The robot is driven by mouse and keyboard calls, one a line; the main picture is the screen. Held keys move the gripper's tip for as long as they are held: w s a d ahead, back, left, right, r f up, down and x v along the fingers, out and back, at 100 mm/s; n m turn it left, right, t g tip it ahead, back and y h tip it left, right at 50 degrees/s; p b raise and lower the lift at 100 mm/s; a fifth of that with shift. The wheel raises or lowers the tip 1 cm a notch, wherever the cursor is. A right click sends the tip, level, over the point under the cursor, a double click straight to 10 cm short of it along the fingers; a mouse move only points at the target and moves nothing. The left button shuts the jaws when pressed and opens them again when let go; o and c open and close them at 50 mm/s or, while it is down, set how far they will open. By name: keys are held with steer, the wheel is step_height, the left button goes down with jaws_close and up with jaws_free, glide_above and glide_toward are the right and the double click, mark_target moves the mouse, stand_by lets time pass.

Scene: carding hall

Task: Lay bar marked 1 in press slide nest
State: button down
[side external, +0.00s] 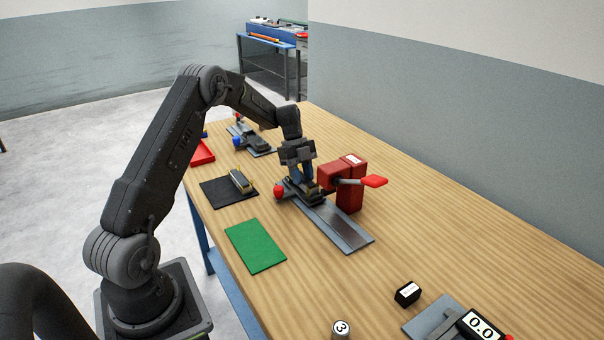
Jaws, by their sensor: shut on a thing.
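A red knob (278,192) is at the slide's left end. Another similar bar (241,181) lies on a black mat (215,194).
A green mat (255,246) lies empty in front. A blue-knobbed fixture (258,143) and a red tray (202,153) are behind. A black block (407,293), a cylinder marked 3 (341,328) and a gauge reading 0.0 (481,327) are near the front.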

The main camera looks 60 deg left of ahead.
steer(key=shift+f, duration=0.5)
steer(key=c, duration=0.7)
jaws_free()
steer(key=shift+c, duration=0.2)
steer(key=shift+r, duration=0.1)
steer(key=v, duration=1.3)
steer(key=shift+a+r, duration=0.15)
steer(key=shift+r, duration=0.15)
